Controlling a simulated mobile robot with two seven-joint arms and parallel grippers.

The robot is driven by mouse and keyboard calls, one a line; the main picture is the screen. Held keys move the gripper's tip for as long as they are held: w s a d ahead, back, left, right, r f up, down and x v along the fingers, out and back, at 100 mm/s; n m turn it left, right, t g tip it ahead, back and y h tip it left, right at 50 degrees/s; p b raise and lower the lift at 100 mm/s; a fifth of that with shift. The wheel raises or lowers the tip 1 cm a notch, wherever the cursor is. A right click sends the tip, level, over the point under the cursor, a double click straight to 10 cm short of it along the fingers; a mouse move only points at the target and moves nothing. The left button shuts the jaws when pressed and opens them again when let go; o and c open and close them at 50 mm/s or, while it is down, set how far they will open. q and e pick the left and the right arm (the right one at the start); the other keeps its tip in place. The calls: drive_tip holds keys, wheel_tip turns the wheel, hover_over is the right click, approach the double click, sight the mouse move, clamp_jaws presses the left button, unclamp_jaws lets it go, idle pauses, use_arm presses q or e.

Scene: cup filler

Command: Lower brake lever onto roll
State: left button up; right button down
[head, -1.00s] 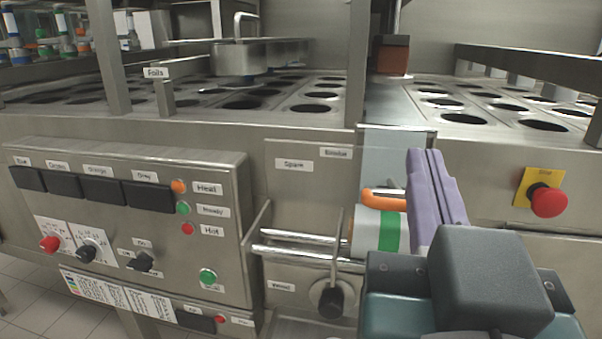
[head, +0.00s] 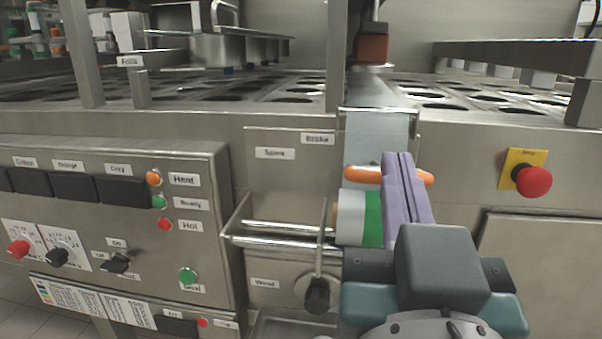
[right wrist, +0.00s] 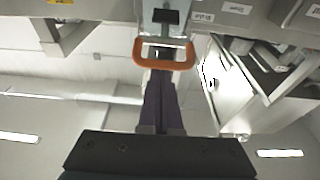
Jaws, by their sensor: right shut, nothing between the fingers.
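The brake lever has an orange handle (head: 364,174), seen just above the foil roll (head: 352,217) with its green band. In the right wrist view the orange handle (right wrist: 165,65) is a loop hanging from a grey bracket. My right gripper (head: 397,160) has purple fingers, pressed together with nothing between them. The fingers lie across the front of the handle in the head view and hide its middle and part of the roll. Whether they touch the handle I cannot tell. In the wrist view the fingers (right wrist: 160,85) point at the loop. My left gripper is out of view.
A control panel (head: 222,185) with buttons and knobs stands at the left. A red stop button (head: 533,180) is on the right. Metal rails (head: 275,238) and a black-knobbed winding crank (head: 317,294) sit left of the roll. A foil strip (head: 376,135) runs up behind the handle.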

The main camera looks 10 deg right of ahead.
drive_tip(key=f+t+b, duration=0.1)
drive_tip(key=f+b, duration=0.1)
drive_tip(key=f+t+b, duration=0.1)
drive_tip(key=b, duration=0.2)
drive_tip(key=s+f+t+b, duration=0.1)
drive_tip(key=f+b, duration=0.1)
drive_tip(key=b, duration=0.1)
drive_tip(key=shift+a+f+h, duration=0.15)
drive_tip(key=shift+f+h, duration=0.15)
drive_tip(key=shift+h, duration=0.1)
